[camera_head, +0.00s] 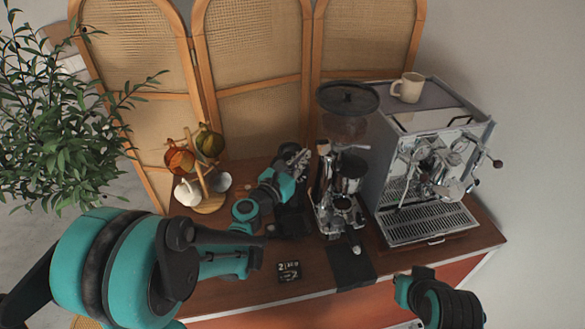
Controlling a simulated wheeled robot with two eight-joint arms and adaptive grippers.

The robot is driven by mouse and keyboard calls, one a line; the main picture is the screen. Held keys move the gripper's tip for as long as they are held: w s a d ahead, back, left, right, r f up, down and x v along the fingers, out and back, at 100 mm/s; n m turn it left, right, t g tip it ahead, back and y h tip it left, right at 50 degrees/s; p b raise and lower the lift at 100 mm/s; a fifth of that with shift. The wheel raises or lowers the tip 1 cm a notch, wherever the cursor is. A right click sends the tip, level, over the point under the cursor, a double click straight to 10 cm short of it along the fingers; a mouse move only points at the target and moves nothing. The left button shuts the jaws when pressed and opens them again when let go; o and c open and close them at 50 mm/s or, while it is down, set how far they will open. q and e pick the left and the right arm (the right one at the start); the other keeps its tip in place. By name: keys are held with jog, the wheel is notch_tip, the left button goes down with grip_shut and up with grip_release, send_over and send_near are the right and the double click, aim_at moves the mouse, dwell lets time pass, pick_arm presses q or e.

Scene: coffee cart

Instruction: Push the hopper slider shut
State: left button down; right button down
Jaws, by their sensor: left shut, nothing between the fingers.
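The coffee grinder stands in the middle of the cart, left of the espresso machine. Its dark round hopper (347,98) sits on top, with a steel and black body (345,185) below. The hopper slider is too small and dark to make out. My left arm reaches in from the left, and my left gripper (301,155) is beside the grinder's left side, below the hopper's level. The left gripper is shut and empty. I cannot tell whether it touches the grinder. Part of my right arm shows at the lower right, but its gripper cannot be seen.
The espresso machine (436,170) stands close on the right, with a cream mug (407,87) on top. A wooden cup tree (210,203) with several cups is at the left. A black mat (351,267) and a small dark block (289,271) lie at the front. A rattan screen (250,60) stands behind.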

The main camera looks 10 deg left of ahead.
aim_at(322, 142)
pick_arm(q)
jog(key=shift+x, duration=2.35)
jog(key=shift+d, duration=0.1)
jog(key=d, duration=0.1)
jog(key=w+d, duration=0.1)
jog(key=shift+d+r+b, duration=0.1)
jog(key=shift+d+b, duration=0.25)
jog(key=shift+b, duration=0.05)
jog(key=shift+s, duration=0.1)
